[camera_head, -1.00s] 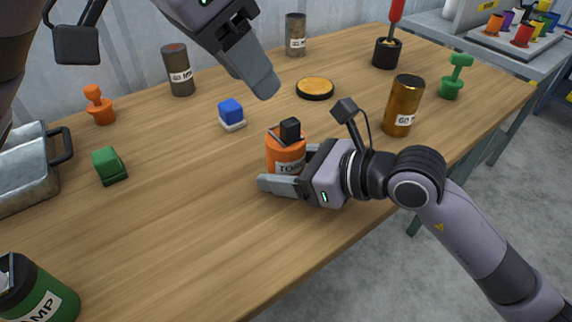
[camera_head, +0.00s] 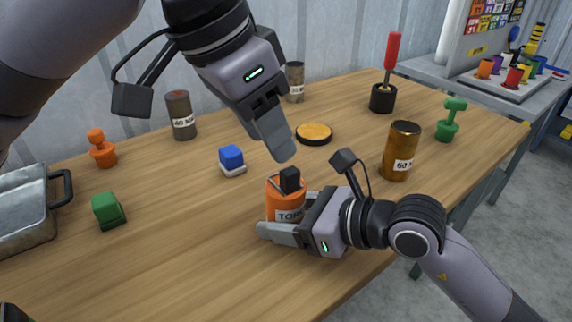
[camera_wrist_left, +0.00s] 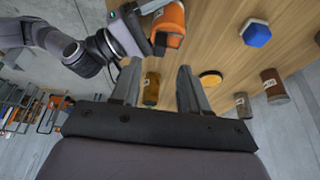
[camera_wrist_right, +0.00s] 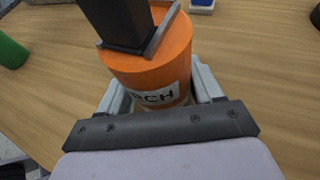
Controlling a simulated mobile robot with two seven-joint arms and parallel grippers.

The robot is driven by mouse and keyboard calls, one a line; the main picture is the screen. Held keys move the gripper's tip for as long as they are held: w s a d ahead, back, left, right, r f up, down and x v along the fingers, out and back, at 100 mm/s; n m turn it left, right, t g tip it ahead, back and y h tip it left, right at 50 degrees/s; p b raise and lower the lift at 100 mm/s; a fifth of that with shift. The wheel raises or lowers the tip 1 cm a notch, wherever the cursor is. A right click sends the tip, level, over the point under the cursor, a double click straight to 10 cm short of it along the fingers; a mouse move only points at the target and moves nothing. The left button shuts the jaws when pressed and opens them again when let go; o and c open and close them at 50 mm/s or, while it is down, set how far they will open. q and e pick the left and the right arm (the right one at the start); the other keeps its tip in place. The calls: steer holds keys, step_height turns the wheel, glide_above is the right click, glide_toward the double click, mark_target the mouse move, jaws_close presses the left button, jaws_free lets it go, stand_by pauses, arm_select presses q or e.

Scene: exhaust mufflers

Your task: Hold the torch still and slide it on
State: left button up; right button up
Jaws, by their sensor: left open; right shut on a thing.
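The orange torch (camera_head: 286,200) stands upright on the wooden table, with a black slide switch (camera_head: 290,180) on a grey track on its top. It also shows in the right wrist view (camera_wrist_right: 152,66), its label partly hidden. My right gripper (camera_head: 290,232) is shut around the torch's body, one finger on each side. My left gripper (camera_head: 275,140) is open and empty, above the table and higher than the torch. In the left wrist view its two fingers (camera_wrist_left: 160,85) are apart with nothing between them, and the torch (camera_wrist_left: 169,26) is beyond them.
A blue block on a white base (camera_head: 232,160), a yellow disc (camera_head: 314,133) and a brown can (camera_head: 397,155) stand around the torch. A green block (camera_head: 108,211) and a metal tray (camera_head: 30,215) are at the left. The table front left of the torch is clear.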

mark_target(288, 171)
arm_select(q)
steer(key=x, duration=0.7)
steer(key=shift+d, duration=0.15)
jaws_close()
